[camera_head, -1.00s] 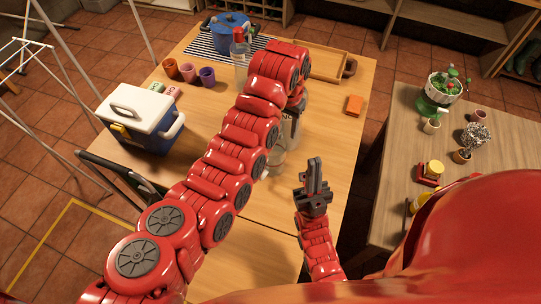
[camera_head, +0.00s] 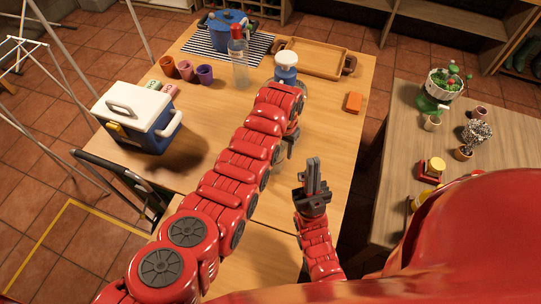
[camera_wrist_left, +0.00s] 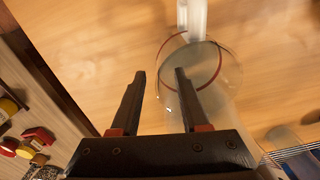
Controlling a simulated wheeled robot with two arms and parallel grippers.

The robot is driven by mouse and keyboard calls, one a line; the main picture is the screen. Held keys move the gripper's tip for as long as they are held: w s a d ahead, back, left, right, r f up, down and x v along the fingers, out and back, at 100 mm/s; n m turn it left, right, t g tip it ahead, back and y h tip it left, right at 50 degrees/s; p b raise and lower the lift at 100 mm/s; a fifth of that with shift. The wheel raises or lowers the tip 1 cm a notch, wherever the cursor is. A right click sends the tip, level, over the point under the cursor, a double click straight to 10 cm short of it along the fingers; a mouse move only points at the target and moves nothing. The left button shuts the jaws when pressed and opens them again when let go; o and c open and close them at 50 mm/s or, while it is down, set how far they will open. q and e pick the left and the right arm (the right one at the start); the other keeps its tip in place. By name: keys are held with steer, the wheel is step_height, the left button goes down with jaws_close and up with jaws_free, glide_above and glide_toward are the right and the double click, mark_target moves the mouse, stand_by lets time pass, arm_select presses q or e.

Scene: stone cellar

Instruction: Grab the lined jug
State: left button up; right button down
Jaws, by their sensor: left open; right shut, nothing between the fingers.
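The lined jug (camera_wrist_left: 222,80) is clear glass with a dark red line around it and a pale handle (camera_wrist_left: 190,18) in the left wrist view. In the head view my left arm hides most or all of it. My left gripper (camera_wrist_left: 161,73) is open, with its fingertips close to the jug's rim. One finger overlaps the jug in the picture; I cannot tell whether they touch. Nothing is clamped between the fingers. My right gripper (camera_head: 313,160) is shut and empty, over the near right part of the table.
On the wooden table (camera_head: 330,110) are a blue-and-white jar (camera_head: 286,68), a clear bottle (camera_head: 239,65), several cups, a blue pot (camera_head: 228,32), a wooden tray (camera_head: 318,58), an orange block (camera_head: 353,102) and a cooler (camera_head: 140,115). A second table (camera_head: 400,185) stands right.

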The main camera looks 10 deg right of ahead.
arm_select(q)
steer(key=shift+s+f, duration=0.1)
steer(key=shift+f, duration=0.65)
steer(key=shift+c, duration=0.2)
jaws_close()
stand_by(0.8)
